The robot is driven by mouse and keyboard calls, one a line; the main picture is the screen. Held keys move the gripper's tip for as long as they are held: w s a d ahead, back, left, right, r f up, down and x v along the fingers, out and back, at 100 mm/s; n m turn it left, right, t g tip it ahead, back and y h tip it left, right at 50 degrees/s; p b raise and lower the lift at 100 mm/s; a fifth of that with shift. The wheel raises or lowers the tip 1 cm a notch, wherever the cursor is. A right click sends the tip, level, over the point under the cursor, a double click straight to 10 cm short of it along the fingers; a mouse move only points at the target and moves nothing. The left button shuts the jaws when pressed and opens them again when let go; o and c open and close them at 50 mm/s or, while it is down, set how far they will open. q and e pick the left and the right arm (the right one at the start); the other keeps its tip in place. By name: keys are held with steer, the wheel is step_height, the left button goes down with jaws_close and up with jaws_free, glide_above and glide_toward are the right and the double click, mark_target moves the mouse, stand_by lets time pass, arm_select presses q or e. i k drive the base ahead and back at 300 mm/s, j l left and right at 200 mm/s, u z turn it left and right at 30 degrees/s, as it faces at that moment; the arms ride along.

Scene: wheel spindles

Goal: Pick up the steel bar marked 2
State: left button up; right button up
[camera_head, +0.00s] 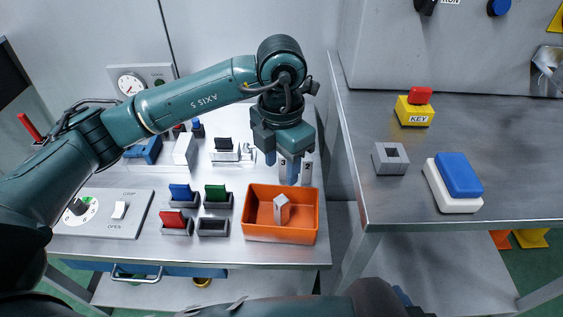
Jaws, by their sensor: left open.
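The steel bar marked 2 (307,172) stands upright at the right back of the left bench, close to its right edge. A steel bar marked 3 (283,168) stands just left of it. My left gripper (282,167) is open, fingers pointing down, in front of and above these bars. One of its fingers overlaps the space between the two bars, and the gripper body hides part of their tops. I cannot tell whether it touches either bar. Nothing shows held in it. My right gripper is not in view.
An orange bin (280,236) with another steel bar (281,209) stands in front. Several coloured switches (216,193) sit left of it. A gap separates the right bench (400,205), which holds a grey socket block (390,158), a yellow KEY block (413,115) and a blue-and-white block (458,176).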

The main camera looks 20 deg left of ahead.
mark_target(307, 162)
steer(key=k, duration=1)
